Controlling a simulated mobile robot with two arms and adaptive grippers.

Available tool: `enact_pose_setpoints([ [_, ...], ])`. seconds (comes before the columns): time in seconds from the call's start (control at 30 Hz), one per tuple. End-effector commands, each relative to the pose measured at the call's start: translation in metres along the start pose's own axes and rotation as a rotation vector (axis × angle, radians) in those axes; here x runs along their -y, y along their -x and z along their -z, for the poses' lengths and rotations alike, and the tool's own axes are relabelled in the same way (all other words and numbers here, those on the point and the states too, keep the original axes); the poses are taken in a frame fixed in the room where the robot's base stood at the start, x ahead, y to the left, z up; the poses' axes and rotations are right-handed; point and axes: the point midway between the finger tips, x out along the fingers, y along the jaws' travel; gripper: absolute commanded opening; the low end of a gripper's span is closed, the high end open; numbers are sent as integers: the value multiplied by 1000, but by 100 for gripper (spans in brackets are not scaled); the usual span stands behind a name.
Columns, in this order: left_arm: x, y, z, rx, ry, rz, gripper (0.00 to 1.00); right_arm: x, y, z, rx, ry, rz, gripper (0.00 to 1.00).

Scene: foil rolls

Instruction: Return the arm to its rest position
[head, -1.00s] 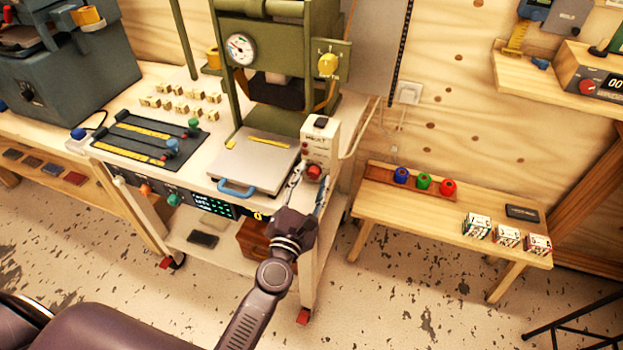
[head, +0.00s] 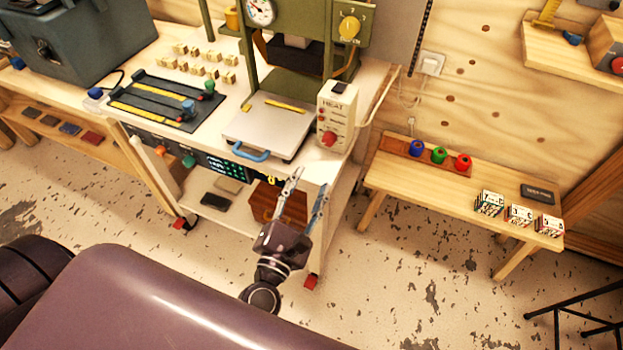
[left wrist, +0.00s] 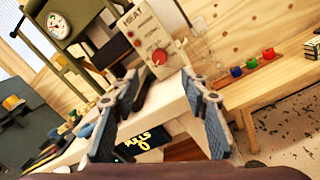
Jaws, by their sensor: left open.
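My left gripper (head: 304,192) is open and empty in the head view, in front of the white workbench's front edge and below the heat box (head: 336,118) with its red knob. In the left wrist view its two blue-padded fingers (left wrist: 158,112) stand wide apart with nothing between them. The heat box (left wrist: 150,38) shows beyond the fingers, apart from them. A large dark part of my own arm fills the bottom of the head view. My right gripper is in neither view.
The green press (head: 300,75) and white plate with a blue handle (head: 268,128) stand on the bench. A low wooden bench (head: 400,180) at right holds a rack with blue, green and red rolls (head: 439,155) and several small boxes. Speckled floor between is clear.

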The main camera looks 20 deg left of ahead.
Motion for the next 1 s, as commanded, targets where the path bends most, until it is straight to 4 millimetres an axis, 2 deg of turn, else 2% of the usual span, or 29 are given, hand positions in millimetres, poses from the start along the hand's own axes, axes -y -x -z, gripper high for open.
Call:
enact_pose_setpoints([
  [0.4,1,0,1,-1,-6,3,41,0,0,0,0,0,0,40],
  [0.47,6,0,6,-6,-34,14,41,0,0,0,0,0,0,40],
  [0.57,26,1,28,-23,-162,63,41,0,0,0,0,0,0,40],
  [0.67,61,6,68,-48,-386,160,41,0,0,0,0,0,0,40],
  [0.77,103,22,122,-63,-670,301,41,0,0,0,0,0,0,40],
  [0.87,143,47,181,-57,-954,471,41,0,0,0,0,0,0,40],
  [1.0,188,99,264,-7,-1315,735,41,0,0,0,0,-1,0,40],
])
